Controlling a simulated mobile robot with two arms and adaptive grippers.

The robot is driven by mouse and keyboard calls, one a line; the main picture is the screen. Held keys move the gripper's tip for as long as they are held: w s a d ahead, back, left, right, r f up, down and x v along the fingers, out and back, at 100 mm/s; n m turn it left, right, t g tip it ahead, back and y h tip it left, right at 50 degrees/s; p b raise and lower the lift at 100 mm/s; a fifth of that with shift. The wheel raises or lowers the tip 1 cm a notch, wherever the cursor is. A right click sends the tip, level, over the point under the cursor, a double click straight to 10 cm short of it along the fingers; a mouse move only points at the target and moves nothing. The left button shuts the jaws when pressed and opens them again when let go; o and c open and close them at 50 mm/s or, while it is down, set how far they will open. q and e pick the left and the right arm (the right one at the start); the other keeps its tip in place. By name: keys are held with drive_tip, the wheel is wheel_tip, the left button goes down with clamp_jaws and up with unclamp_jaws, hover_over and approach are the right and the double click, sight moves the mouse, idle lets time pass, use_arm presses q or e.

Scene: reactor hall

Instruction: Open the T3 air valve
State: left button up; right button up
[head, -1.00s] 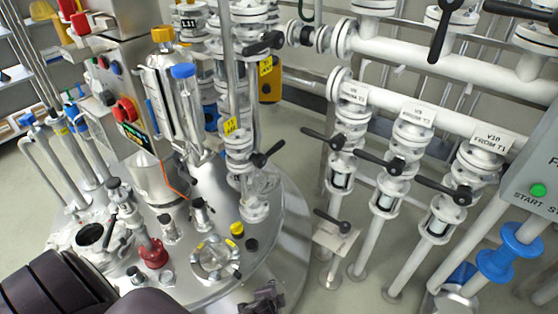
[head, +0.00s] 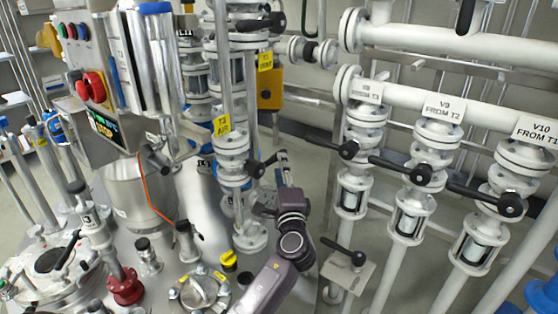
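The T3 air valve stands on a vertical pipe on the vessel lid, with a yellow "T3 AIR" label (head: 221,125) above it. Its black lever handle (head: 258,168) sticks out to the right and slants up. Whether a finger touches the lever I cannot tell. My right gripper is not in view.
A yellow "T3 VENT" label (head: 265,61) marks a valve higher up. A control box with a red button (head: 92,86) stands at the left. Pipes with black-levered valves, including V9 (head: 418,173), stand to the right. A lower black lever (head: 343,250) is near my arm.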

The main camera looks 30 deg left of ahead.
use_arm(q)
drive_tip(key=x, duration=0.6)
drive_tip(key=shift+c, duration=0.6)
drive_tip(key=shift+f, duration=0.1)
clamp_jaws()
